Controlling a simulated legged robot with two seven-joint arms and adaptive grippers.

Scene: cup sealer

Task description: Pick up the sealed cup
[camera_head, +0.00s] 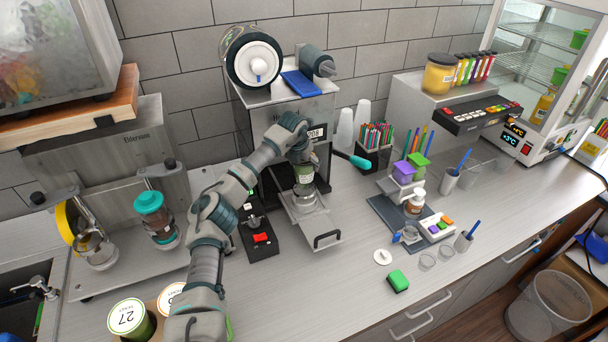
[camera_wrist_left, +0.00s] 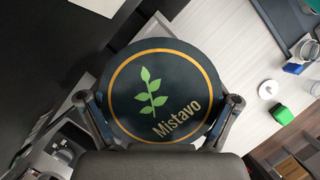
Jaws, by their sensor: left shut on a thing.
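The sealed cup (camera_head: 304,174) stands at the cup sealer (camera_head: 290,100), over its pulled-out metal tray (camera_head: 312,224). In the left wrist view its round dark lid (camera_wrist_left: 155,92) shows a gold ring, a green leaf and the word Mistavo. My left gripper (camera_head: 302,157) reaches the cup from above and is shut on it, with one finger on either side of the lid in the wrist view. I cannot tell whether the cup's base touches the tray. My right gripper is in neither view.
A black control box with a red button (camera_head: 260,238) stands left of the tray. A teal-ended lever (camera_head: 359,162) sticks out to the right. A straw holder (camera_head: 374,150), a dark mat (camera_head: 391,215) and a green block (camera_head: 398,281) lie further right.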

